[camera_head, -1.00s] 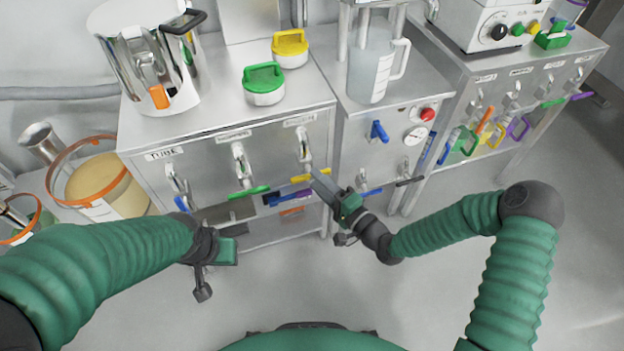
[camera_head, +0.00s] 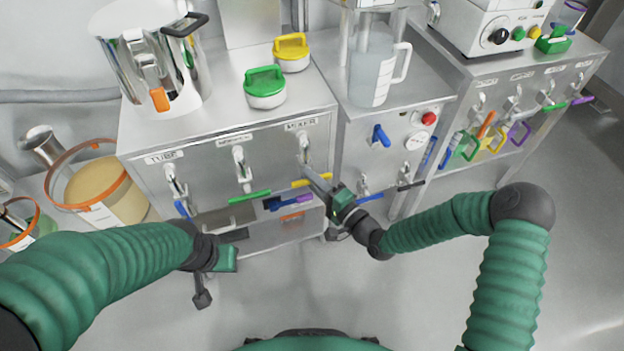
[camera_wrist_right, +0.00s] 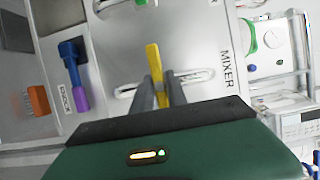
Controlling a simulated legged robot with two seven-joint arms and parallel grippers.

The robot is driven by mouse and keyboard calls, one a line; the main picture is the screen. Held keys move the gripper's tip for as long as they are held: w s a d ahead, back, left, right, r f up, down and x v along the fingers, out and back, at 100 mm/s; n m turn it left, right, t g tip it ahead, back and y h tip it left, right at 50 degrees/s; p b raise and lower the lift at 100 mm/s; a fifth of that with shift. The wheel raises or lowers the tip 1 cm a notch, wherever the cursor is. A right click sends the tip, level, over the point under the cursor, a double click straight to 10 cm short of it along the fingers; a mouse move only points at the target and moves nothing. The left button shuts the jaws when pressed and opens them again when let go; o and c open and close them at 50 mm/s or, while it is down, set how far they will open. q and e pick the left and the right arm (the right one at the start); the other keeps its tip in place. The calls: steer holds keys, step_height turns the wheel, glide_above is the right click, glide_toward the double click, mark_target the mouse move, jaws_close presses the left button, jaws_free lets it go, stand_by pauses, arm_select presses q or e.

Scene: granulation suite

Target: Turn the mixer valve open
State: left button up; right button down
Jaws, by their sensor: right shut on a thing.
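The mixer valve (camera_head: 304,150) is on the right of the steel cabinet's front, under the MIXER label. Its yellow handle (camera_head: 313,181) lies across the pipe; the wrist view shows this handle (camera_wrist_right: 153,58) crossing the silver pipe. My right gripper (camera_head: 310,171) is at the handle. In the right wrist view its two fingers (camera_wrist_right: 161,88) are closed on the yellow handle, whose free end sticks out beyond them.
On the same cabinet front are a blue-handled TUBE valve (camera_head: 181,207) and a green-handled valve (camera_head: 250,195). A shelf below holds a blue and purple object (camera_head: 288,203) and an orange brush (camera_head: 292,217). A neighbouring cabinet has a blue handle (camera_head: 381,135) and a red button (camera_head: 429,118).

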steer(key=shift+s+f, duration=0.1)
steer(key=shift+n+g+p, duration=0.3)
steer(key=shift+n+p, duration=0.3)
steer(key=shift+p, duration=0.25)
steer(key=n+p, duration=0.1)
steer(key=n+h+p, duration=0.1)
steer(key=p, duration=0.1)
steer(key=shift+r+n+g, duration=0.2)
steer(key=shift+n+g, duration=0.1)
steer(key=n+h+p, duration=0.2)
steer(key=n+p, duration=0.2)
steer(key=shift+s+f+h+p, duration=0.1)
steer(key=shift+h+p, duration=0.2)
steer(key=shift+p, duration=0.05)
steer(key=n+h+p, duration=0.1)
steer(key=n, duration=0.1)
steer(key=shift+f+n+h+p, duration=0.15)
steer(key=shift+n+h+p, duration=0.15)
steer(key=shift+n+p, duration=0.1)
steer(key=shift+f+n+h+p, duration=0.15)
steer(key=shift+n+h+p, duration=0.45)
steer(key=shift+n+h, duration=0.7)
steer(key=shift+n, duration=0.3)
